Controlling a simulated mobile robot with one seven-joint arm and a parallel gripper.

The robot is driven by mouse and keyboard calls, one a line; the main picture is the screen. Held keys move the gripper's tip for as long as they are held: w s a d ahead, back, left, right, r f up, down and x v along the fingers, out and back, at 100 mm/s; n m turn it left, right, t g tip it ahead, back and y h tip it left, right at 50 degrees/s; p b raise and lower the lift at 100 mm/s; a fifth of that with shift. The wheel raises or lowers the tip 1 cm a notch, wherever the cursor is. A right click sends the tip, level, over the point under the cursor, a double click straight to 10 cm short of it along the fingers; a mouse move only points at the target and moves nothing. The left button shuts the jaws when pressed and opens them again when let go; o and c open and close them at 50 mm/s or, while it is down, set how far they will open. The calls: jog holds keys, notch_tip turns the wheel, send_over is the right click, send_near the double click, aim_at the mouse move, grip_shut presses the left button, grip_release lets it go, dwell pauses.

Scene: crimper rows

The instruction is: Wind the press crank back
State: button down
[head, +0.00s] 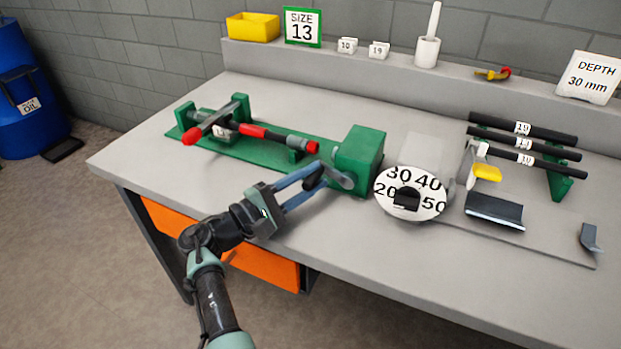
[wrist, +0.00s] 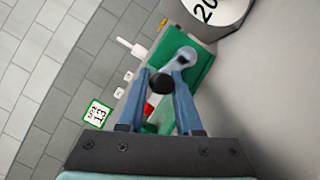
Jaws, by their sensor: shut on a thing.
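The green press (head: 232,146) lies along the bench, with a green block (head: 360,155) at its right end. The grey press crank (head: 340,179) sits on the front face of that block, its arm pointing left. My gripper (head: 317,176) reaches in from the front and is shut on the crank's black handle knob. In the wrist view the black knob (wrist: 160,83) shows between the two blue fingers, and the grey crank arm (wrist: 186,58) runs away from it. The fingers partly hide the handle in the head view.
A numbered dial (head: 409,215) stands right of the crank. Black hoses (head: 520,126) rest on a rack at the right. A red-tipped rod (head: 262,133) lies along the press. A size 13 sign (head: 302,27) and a depth 30 mm sign (head: 590,77) stand on the back ledge.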

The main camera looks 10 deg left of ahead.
jog(key=c, duration=0.6)
grip_release()
jog(key=v, duration=1.3)
jog(key=shift+p, duration=0.35)
jog(key=shift+w, duration=0.1)
